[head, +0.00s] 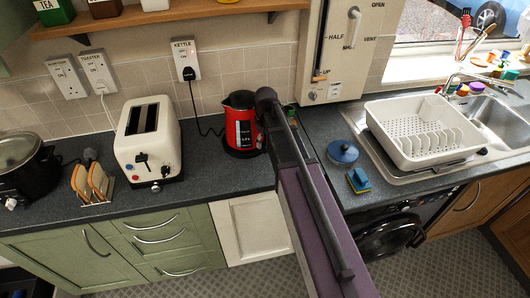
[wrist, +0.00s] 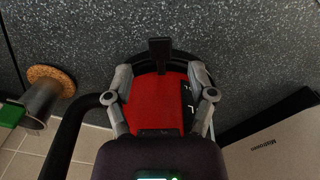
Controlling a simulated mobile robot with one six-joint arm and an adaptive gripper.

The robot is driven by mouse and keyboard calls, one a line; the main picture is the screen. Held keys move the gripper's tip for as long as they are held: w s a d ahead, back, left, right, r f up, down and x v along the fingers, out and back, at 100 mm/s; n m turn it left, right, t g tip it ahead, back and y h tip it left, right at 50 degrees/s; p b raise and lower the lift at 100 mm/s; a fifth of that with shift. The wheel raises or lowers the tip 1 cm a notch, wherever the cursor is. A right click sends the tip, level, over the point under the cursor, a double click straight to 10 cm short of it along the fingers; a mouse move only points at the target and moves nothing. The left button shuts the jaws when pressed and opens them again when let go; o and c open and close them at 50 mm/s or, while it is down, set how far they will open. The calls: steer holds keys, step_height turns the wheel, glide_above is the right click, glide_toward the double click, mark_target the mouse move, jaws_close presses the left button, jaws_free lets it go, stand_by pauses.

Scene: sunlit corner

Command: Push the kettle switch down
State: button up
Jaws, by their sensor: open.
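The red and black kettle (head: 241,125) stands on the dark counter near the tiled wall, partly behind my arm in the head view. In the wrist view its red body (wrist: 158,100) fills the middle, with a black handle at left. A small black tab (wrist: 160,50), which looks like the kettle's switch, sticks out at its lower edge, near the counter. My gripper (wrist: 161,72) is open, its two grey fingers on either side of the red body, the tab beyond and between their tips. I cannot tell whether they touch it. My gripper is not clear in the head view.
A cream toaster (head: 149,140) stands left of the kettle. A wall socket labelled KETTLE (head: 185,60) has a black plug and cord. A metal cup on a cork base (wrist: 45,95) is beside the handle. A blue round lid (head: 342,152) and a sponge (head: 359,180) lie right.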

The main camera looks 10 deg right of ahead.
mark_target(266, 151)
steer(key=shift+f+b, duration=1.6)
steer(key=shift+f, duration=0.3)
